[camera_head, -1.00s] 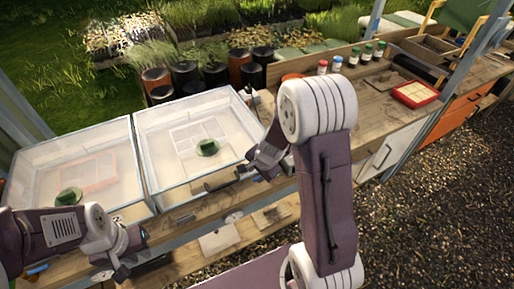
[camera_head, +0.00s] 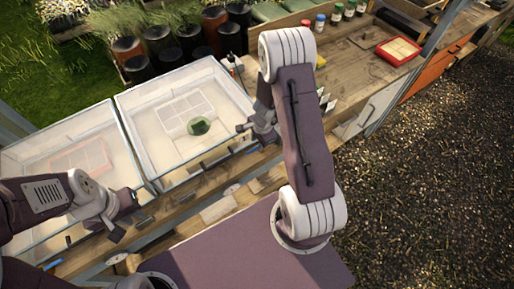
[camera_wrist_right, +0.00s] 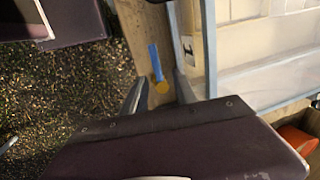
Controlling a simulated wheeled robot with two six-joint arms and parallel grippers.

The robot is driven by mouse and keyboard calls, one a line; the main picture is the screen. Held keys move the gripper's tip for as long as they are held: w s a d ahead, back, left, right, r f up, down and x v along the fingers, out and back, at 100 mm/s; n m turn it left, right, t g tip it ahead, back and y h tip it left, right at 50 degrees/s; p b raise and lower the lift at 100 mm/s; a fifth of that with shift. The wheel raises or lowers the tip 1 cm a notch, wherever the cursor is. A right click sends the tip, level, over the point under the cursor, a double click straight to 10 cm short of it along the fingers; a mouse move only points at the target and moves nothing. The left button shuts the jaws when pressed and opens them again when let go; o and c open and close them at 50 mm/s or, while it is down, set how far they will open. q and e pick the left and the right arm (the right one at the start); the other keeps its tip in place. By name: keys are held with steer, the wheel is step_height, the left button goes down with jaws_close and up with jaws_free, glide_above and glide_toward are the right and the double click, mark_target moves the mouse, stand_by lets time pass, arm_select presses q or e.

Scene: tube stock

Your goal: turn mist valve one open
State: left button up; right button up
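A blue lever (camera_wrist_right: 155,62) with a yellow round end (camera_wrist_right: 162,87) shows in the right wrist view, on a wooden plank; it looks like a valve handle. My right gripper (camera_wrist_right: 160,92) is open, its fingers apart on either side of the yellow end in the picture; I cannot tell whether they touch it. In the head view my right gripper (camera_head: 256,132) is beside the front right of the right-hand clear box. A small blue part (camera_head: 52,265) shows at the lower left bench edge. My left gripper (camera_head: 121,219) is over the bench front; its fingers are unclear.
Two clear boxes (camera_head: 220,80) stand side by side on the bench, the right one with a round green thing (camera_head: 199,126) in it. Behind are several dark pots (camera_head: 187,42). A red tray (camera_head: 398,50) sits further right. Gravel (camera_head: 430,180) lies open at right.

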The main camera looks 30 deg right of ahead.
mark_target(255, 149)
step_height(255, 149, down, 3)
steer(key=shift+r+b, duration=0.1)
steer(key=shift+b, duration=0.45)
steer(key=shift+w, duration=0.1)
steer(key=shift+c, duration=0.5)
jaws_close()
steer(key=shift+w+r, duration=0.1)
stand_by(0.3)
